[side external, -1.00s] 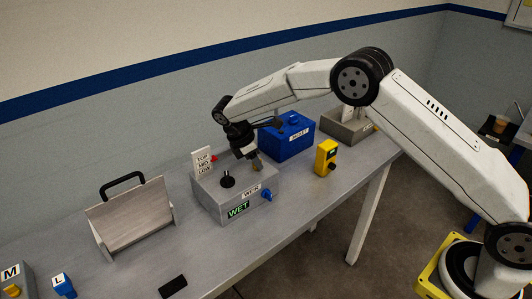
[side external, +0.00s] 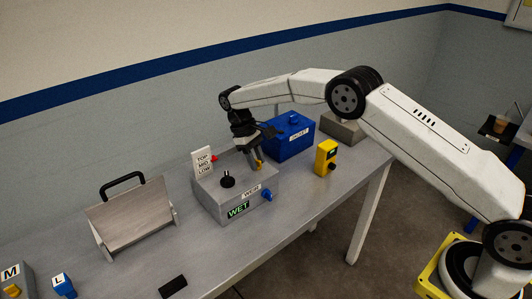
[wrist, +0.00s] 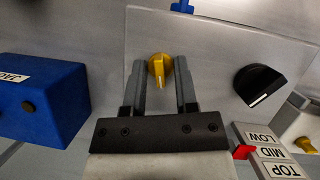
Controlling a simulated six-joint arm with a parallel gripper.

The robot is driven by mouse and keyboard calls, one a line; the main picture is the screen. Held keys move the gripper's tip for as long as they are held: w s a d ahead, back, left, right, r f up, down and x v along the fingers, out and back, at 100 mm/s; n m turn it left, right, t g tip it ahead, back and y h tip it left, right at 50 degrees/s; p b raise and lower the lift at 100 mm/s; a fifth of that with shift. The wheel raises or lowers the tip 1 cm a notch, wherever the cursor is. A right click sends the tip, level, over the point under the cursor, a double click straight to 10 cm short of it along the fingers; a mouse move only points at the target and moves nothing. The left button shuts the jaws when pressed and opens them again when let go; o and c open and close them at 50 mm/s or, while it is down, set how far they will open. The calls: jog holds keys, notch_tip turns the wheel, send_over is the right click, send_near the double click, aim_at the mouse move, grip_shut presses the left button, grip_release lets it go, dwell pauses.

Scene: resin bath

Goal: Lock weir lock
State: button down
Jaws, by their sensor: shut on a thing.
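The grey weir box (side external: 207,192) stands on the bench with a "WEIR" label and a lit green "WET" sign. A yellow knob (wrist: 160,68) is on its top, and I take it to be the weir lock. My gripper (wrist: 161,80) points down at the box, with one finger on each side of the yellow knob, shut on it. The knob shows a pale line toward its lower end in the wrist view. A black knob (wrist: 262,84) is beside it. A red pointer (wrist: 243,152) is by "MID" on the TOP/MID/LOW plate (side external: 202,162). A blue knob (side external: 267,195) is on the front.
A blue box (side external: 289,142) labelled like "JACKET" stands close behind the gripper. A yellow box (side external: 326,157) with a black knob is to the right. A tilted plate with a black handle (side external: 123,181) is at left.

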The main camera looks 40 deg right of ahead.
jog(key=shift+m+y, duration=0.6)
jog(key=shift+m, duration=0.9)
jog(key=c, duration=0.7)
grip_release()
jog(key=shift+v, duration=3.9)
jog(key=shift+d, duration=0.1)
jog(key=shift+d+r, duration=0.1)
jog(key=shift+r, duration=0.05)
